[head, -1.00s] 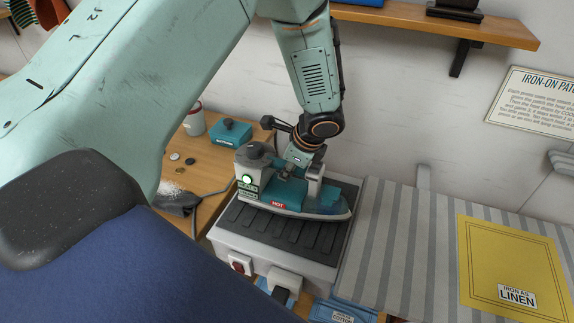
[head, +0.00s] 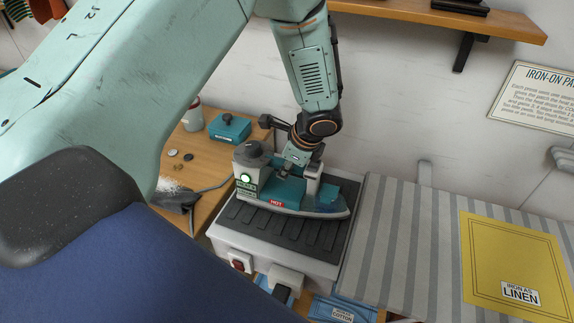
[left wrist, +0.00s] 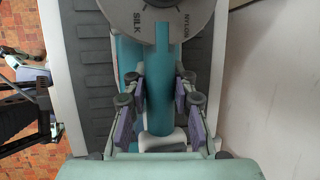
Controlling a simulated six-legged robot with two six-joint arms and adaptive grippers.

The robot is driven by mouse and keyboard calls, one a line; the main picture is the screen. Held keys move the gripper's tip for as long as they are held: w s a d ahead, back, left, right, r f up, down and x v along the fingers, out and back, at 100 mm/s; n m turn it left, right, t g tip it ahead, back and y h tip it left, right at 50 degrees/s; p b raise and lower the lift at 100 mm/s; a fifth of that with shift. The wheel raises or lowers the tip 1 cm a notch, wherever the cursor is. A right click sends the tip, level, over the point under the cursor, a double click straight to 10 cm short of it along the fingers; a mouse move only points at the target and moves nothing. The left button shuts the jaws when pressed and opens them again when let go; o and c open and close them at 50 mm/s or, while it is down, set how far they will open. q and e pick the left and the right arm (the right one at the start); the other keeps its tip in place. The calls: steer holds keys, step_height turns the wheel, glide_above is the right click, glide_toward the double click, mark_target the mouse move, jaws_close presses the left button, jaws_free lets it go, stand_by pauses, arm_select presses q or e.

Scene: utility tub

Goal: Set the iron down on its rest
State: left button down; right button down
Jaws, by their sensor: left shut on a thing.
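The teal and grey iron (head: 318,197) is at the rest (head: 268,232), a pale box with a dark ribbed top. Its soleplate lies level on or just above the ribs; I cannot tell whether it touches. A red "HOT" label and a lit green lamp show on its side. My left gripper (head: 292,163) is shut on the iron's handle from above. In the left wrist view the gripper (left wrist: 156,112) has its pads on both sides of the teal handle (left wrist: 160,95), with the grey dial marked "SILK" and "NYLON" ahead. My right gripper is not in view.
A striped ironing surface (head: 395,245) with a yellow cloth (head: 512,250) lies to the right. A teal box (head: 229,128), a cup (head: 194,116) and small buttons (head: 173,153) stand on the wooden table at left.

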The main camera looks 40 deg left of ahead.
arm_select(q)
steer(key=c, duration=1.5)
jaws_free()
steer(key=shift+c, duration=0.2)
steer(key=o, duration=0.5)
steer(key=shift+s+d+r, duration=0.1)
steer(key=shift+d+r, duration=0.15)
steer(key=shift+d, duration=0.15)
steer(key=shift+c, duration=0.2)
steer(key=shift+o, duration=0.3)
steer(key=shift+a+f, duration=0.3)
steer(key=v, duration=1.2)
steer(key=shift+r, duration=0.15)
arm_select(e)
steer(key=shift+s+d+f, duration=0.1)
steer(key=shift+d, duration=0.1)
